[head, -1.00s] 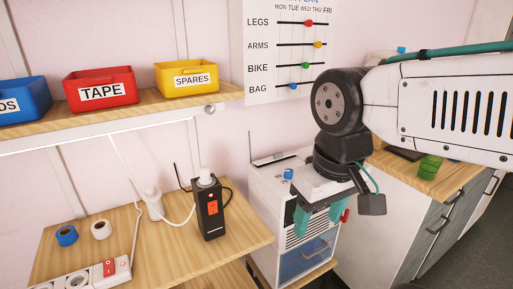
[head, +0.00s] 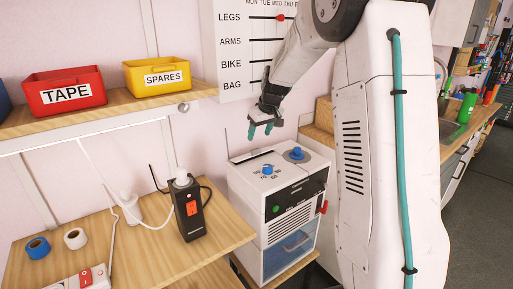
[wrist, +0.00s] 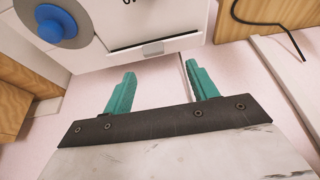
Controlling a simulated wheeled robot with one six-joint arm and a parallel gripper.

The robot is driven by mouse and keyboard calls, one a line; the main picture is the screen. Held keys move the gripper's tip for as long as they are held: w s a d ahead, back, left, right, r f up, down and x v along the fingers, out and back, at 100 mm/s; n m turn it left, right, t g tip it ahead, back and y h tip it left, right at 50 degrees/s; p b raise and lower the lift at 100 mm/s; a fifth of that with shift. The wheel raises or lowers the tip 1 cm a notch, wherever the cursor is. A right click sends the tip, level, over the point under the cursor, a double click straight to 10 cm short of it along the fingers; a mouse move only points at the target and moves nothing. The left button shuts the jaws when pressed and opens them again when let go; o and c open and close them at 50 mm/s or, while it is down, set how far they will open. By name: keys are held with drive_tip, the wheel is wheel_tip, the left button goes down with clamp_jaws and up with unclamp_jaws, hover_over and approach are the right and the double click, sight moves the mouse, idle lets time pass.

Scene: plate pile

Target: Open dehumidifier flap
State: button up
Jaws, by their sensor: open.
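The dehumidifier (head: 237,197) is a white box with a blue water tank at its lower front. It stands on a low wooden shelf, and its pale top carries blue knobs. In the wrist view, part of the top shows a pale panel, probably the flap (wrist: 135,28), with a small grey tab (wrist: 153,48) on its edge. My gripper (head: 261,132) is above the back of the top, fingers pointing down, open and empty. In the wrist view the teal fingers (wrist: 160,82) are apart, either side of the tab's line and short of it, with pink wall behind.
A red part (head: 324,207) sticks out at the dehumidifier's right side. A wooden bench (head: 130,225) with a black power unit (head: 188,210) and cables stands to the left. Bins (head: 65,92) sit on the shelf above. The wall chart is close behind my gripper.

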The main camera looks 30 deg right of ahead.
sight(256, 149)
drive_tip(key=x, duration=0.6)
drive_tip(key=d+x, duration=0.1)
drive_tip(key=x, duration=0.2)
drive_tip(key=shift+w+d+r, duration=0.1)
drive_tip(key=shift+w+d, duration=0.05)
drive_tip(key=shift+w, duration=0.1)
drive_tip(key=shift+c, duration=0.4)
drive_tip(key=c, duration=0.9)
